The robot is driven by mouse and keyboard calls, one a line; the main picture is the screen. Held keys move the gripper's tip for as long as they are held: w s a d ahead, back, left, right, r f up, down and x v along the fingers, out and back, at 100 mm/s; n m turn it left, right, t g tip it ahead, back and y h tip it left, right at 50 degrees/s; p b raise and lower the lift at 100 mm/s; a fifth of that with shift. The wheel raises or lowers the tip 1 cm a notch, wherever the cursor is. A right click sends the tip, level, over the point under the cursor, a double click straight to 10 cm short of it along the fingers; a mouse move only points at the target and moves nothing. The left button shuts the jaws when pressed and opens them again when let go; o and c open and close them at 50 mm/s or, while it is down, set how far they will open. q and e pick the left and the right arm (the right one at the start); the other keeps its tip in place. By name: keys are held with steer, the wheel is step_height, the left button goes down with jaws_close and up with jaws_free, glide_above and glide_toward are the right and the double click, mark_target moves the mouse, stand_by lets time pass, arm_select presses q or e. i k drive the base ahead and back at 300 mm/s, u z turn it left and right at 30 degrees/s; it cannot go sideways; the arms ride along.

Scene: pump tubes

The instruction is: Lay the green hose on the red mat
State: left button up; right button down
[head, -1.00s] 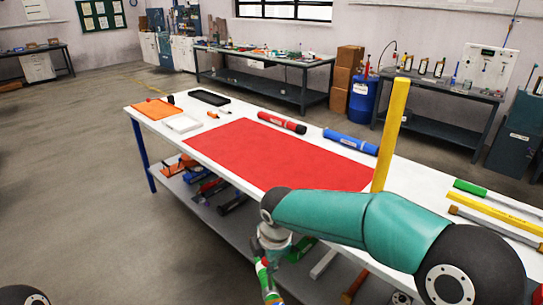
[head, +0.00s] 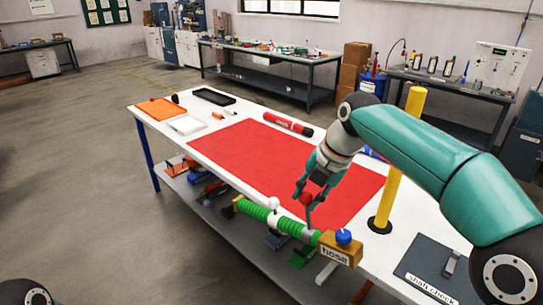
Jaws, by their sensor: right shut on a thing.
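The green hose (head: 257,212) is a ribbed green tube with a pale band and a tan end block labelled "hose" (head: 339,249) that carries a blue knob. My right gripper (head: 307,207) is shut on the hose near the block end. The hose appears held in the air, across the front edge of the table in the head view. The red mat (head: 275,160) lies flat and bare on the white table, behind the hose in the picture. My right forearm and wrist cover part of its right side. My left gripper is not in view.
A yellow post (head: 390,190) on a black base stands right of the mat. A red tube (head: 287,124) lies behind the mat. Trays (head: 213,97) and small tools sit at the far left. A dark "shaft check" plate (head: 435,268) is at the near right.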

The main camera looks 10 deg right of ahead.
mark_target(266, 167)
steer(key=z, duration=0.05)
steer(key=i, duration=1.8)
